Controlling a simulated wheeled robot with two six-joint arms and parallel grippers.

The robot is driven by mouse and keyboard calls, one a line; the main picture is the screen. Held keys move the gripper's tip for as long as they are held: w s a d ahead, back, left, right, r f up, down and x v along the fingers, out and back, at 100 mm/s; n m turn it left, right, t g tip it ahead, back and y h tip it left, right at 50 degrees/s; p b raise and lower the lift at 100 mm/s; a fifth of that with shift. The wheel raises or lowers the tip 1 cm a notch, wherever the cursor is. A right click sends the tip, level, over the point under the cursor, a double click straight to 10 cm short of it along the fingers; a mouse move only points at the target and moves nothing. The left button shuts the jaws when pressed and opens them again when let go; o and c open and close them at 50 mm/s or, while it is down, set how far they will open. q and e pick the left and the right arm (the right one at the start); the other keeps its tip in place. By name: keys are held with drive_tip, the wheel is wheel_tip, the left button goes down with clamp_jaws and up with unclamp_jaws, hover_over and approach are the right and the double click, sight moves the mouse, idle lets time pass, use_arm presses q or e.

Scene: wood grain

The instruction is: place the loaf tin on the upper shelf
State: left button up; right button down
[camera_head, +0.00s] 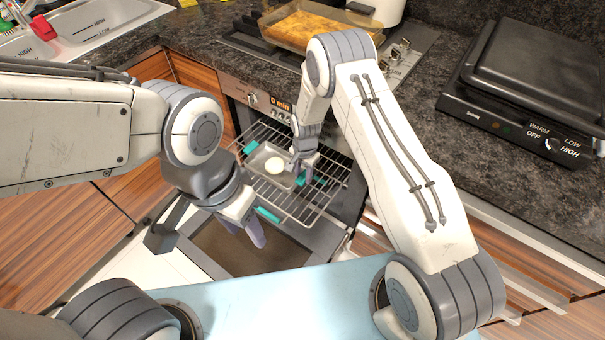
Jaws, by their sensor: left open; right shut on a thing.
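The loaf tin (257,163) is a small grey metal tin with a pale round lump (274,165) in it. It is over the upper wire shelf (318,200), which extends out of the oven; I cannot tell whether it touches the wires. My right gripper (303,176) is shut on the tin's right side, and its fingers hide part of that side. My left gripper (256,232) is open and empty, nearer than the tin, above the lowered oven door (225,255).
The oven front (245,95) is behind the shelf. On the counter are a baking dish (310,30) of golden food on the hob, a black contact grill (530,85) at right and a sink (90,20) at far left.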

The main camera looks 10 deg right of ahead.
drive_tip(key=c, duration=0.5)
unclamp_jaws()
drive_tip(key=s+a+r+n, duration=0.2)
drive_tip(key=s+r, duration=0.1)
drive_tip(key=r, duration=0.7)
drive_tip(key=s+a+r+n, duration=0.2)
drive_tip(key=s+r, duration=0.1)
drive_tip(key=r, duration=0.7)
drive_tip(key=s+r+n, duration=0.4)
drive_tip(key=s, duration=0.4)
drive_tip(key=s+r+n, duration=0.4)
drive_tip(key=s, duration=0.5)
drive_tip(key=s+a+r+n, duration=0.1)
drive_tip(key=s+r+n, duration=0.3)
drive_tip(key=s, duration=0.5)
drive_tip(key=shift+r+y, duration=0.35)
drive_tip(key=shift+y, duration=0.05)
